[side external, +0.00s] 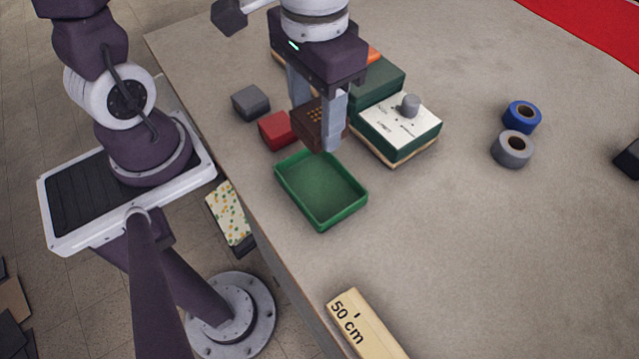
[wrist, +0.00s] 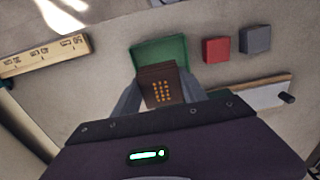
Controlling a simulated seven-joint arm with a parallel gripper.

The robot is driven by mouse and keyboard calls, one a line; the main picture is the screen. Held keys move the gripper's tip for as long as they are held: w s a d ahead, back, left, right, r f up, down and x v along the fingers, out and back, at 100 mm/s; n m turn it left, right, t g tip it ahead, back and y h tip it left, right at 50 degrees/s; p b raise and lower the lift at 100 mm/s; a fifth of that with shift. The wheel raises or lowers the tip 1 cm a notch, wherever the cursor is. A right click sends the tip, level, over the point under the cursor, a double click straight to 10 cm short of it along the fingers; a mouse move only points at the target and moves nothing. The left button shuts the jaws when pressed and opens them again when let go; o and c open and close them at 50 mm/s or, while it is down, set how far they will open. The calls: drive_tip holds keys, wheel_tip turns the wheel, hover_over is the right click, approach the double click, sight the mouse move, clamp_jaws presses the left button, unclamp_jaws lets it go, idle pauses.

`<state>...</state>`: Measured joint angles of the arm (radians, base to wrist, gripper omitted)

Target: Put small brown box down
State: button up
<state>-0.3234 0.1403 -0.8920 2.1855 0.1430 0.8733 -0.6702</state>
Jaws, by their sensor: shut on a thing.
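The small brown box (side external: 308,122) has a pattern of orange dots on one face. My gripper (side external: 318,115) is shut on it, with one finger on each side. The box also shows between the fingers in the wrist view (wrist: 161,86). In the side view it appears above and behind the far edge of the green tray (side external: 346,208). In the wrist view it overlaps the near part of the green tray (wrist: 160,48). The visible tray floor is empty. I cannot tell the height of the box above the table.
A red box (side external: 276,131) and a grey box (side external: 250,102) stand left of the gripper. A green-and-white box (side external: 402,125) with a grey knob stands close on the right. Blue tape (side external: 522,116) and grey tape (side external: 513,149) lie further right. A ruler block (side external: 363,328) lies at the front.

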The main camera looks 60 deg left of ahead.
sight(317, 190)
wheel_tip(317, 190, down, 14)
drive_tip(key=shift+r, duration=0.2)
drive_tip(key=shift+f, duration=0.1)
drive_tip(key=o, duration=1.5)
wheel_tip(317, 190, up, 12)
drive_tip(key=shift+f, duration=0.15)
drive_tip(key=s+a+r+t, duration=0.2)
drive_tip(key=a+r, duration=0.1)
drive_tip(key=s+a+r+t, duration=0.1)
drive_tip(key=a+r, duration=0.2)
drive_tip(key=a, duration=0.1)
drive_tip(key=s+a+r+t, duration=0.2)
drive_tip(key=a+r, duration=0.2)
drive_tip(key=shift+s+r+t, duration=0.1)
drive_tip(key=shift+s+t, duration=0.2)
drive_tip(key=shift+s, duration=0.05)
